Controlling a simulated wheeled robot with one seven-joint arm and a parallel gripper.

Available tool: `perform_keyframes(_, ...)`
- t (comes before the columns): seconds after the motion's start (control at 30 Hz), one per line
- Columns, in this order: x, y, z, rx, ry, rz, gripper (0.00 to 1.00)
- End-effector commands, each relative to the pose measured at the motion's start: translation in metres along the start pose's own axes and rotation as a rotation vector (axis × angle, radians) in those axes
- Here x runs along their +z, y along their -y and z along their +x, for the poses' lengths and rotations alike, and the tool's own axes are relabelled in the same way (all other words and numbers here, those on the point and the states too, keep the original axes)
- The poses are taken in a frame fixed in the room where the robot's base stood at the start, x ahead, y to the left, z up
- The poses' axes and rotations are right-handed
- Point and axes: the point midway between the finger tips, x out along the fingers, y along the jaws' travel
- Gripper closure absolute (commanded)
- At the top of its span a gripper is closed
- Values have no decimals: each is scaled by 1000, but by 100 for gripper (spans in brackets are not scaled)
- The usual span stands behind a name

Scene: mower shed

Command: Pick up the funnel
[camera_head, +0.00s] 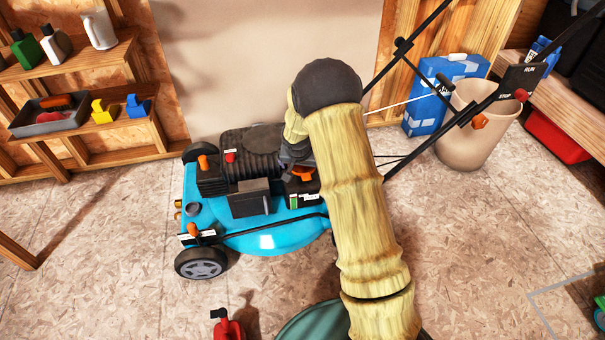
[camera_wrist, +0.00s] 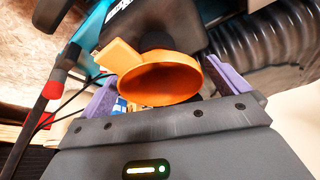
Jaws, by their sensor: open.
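The orange funnel (camera_wrist: 160,82) shows large in the wrist view, with its round mouth facing the camera and a flat tab at its upper left. In the head view, a bit of orange that looks like the funnel (camera_head: 303,172) shows on the mower's right side, mostly hidden by my arm. My gripper (camera_wrist: 163,88) is open, its purple fingers on either side of the funnel. I cannot tell whether either finger touches it. The funnel appears to sit on the blue and black mower (camera_head: 270,242). In the head view, the fingertips are hidden.
The mower's black engine and ribbed hose (camera_wrist: 268,40) are close to my gripper. Its handle bars (camera_head: 440,125) rise at the right, near a beige bin (camera_head: 470,140) and a blue box (camera_head: 420,110). A red can (camera_head: 228,328) stands in front. Shelves (camera_head: 80,75) hold bottles at left.

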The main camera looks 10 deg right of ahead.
Motion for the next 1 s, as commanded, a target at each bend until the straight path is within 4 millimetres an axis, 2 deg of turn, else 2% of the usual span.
perform_keyframes(0.53, 0, 0, 0, 0, 0, 0, 0)
perform_keyframes(0.77, 0, 0, 0, 0, 0, 0, 45)
perform_keyframes(1.0, -1, 0, 0, 0, 0, 0, 47)
